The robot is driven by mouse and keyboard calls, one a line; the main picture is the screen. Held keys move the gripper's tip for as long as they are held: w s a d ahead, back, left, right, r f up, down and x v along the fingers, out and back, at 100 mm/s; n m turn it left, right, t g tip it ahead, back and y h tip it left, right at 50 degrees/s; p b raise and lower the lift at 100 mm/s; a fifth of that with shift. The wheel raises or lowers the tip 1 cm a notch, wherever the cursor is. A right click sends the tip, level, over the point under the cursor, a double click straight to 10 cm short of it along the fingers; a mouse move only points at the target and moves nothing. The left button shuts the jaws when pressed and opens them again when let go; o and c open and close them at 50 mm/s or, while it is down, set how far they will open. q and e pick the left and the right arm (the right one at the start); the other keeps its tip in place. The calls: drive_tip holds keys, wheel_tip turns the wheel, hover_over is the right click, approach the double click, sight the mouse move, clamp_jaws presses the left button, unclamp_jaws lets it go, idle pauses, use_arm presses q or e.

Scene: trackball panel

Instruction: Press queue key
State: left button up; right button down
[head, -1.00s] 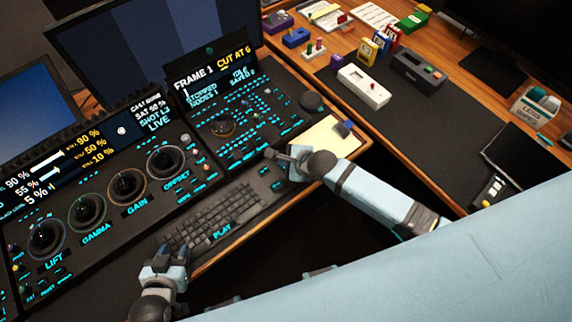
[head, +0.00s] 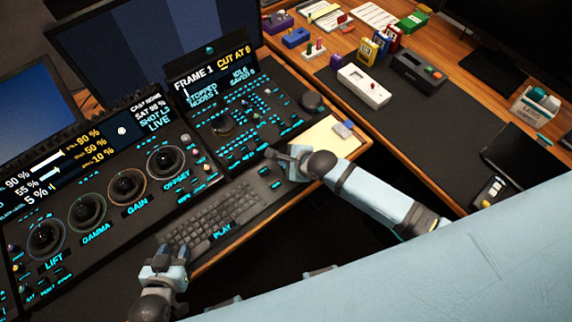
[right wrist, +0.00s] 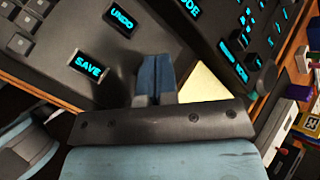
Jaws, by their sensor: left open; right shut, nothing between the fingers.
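The right console panel (head: 236,116) carries rows of small cyan-lettered keys below a screen (head: 213,82). I cannot read a queue key in either view. My right gripper (head: 272,153) is shut and empty at the panel's lower edge. In the right wrist view its blue fingertips (right wrist: 156,66) lie together. They point at the dark surface between the UNDO key (right wrist: 122,23) and another key (right wrist: 187,27) whose lettering ends in "ODE". The SAVE key (right wrist: 88,68) lies to the left of the fingers.
A keyboard (head: 215,212) lies in front of the panels, with a PLAY label (head: 222,231) near its front edge. Large dials (head: 127,187) fill the left panel. A pale pad (head: 322,142) lies beside my right arm. The right desk (head: 440,135) holds several small devices.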

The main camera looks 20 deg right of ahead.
drive_tip(key=shift+f, duration=0.1)
use_arm(q)
drive_tip(key=shift+r, duration=0.1)
use_arm(e)
drive_tip(key=shift+f, duration=0.3)
drive_tip(key=shift+f, duration=0.2)
idle(0.4)
drive_tip(key=shift+f, duration=0.35)
idle(0.5)
drive_tip(key=shift+r, duration=0.15)
use_arm(q)
drive_tip(key=shift+r+p, duration=1.25)
drive_tip(key=shift+p, duration=0.05)
use_arm(e)
drive_tip(key=shift+r, duration=0.8)
